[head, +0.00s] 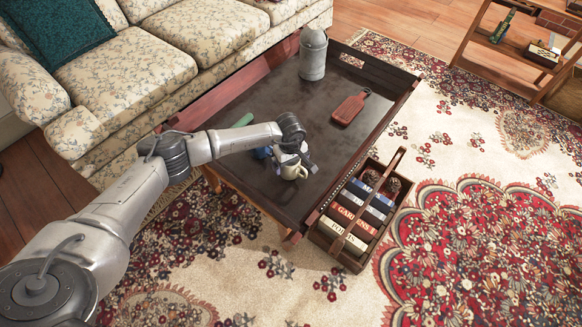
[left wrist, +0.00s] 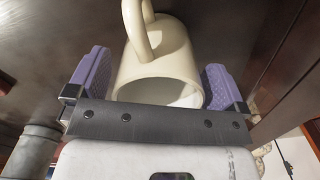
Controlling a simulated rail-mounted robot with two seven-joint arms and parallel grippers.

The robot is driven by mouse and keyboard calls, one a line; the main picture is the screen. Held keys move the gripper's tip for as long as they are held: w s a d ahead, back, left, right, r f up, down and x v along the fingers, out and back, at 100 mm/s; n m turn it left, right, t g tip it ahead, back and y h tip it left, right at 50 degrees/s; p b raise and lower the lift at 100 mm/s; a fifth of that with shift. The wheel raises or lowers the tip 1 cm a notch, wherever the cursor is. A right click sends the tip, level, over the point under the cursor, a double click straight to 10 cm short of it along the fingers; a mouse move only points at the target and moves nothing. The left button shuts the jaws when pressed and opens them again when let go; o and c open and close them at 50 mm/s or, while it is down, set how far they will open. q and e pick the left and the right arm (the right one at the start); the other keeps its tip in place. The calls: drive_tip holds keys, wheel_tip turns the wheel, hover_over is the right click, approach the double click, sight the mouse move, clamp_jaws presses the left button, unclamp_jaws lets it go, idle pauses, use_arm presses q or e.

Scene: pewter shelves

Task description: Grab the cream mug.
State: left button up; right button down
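The cream mug (head: 294,171) is at the near part of the dark tray-like coffee table (head: 290,106). My left gripper (head: 287,160) is at the mug and partly covers it in the head view. In the left wrist view the mug (left wrist: 155,68) lies between the two purple finger pads of the left gripper (left wrist: 157,82), its opening facing the camera and its handle toward the top. The pads are spread wide, one on each side. They are very close to the mug's sides; firm contact does not show. My right gripper is not in view.
A grey metal canister (head: 312,55) and a red board (head: 350,107) stand and lie farther back on the table. A green item (head: 243,120) is beyond my forearm. A wooden crate of books (head: 352,215) is against the table's right side. A floral sofa (head: 120,75) lines the left.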

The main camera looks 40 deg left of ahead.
use_arm(q)
drive_tip(key=c, duration=1)
drive_tip(key=shift+r, duration=0.15)
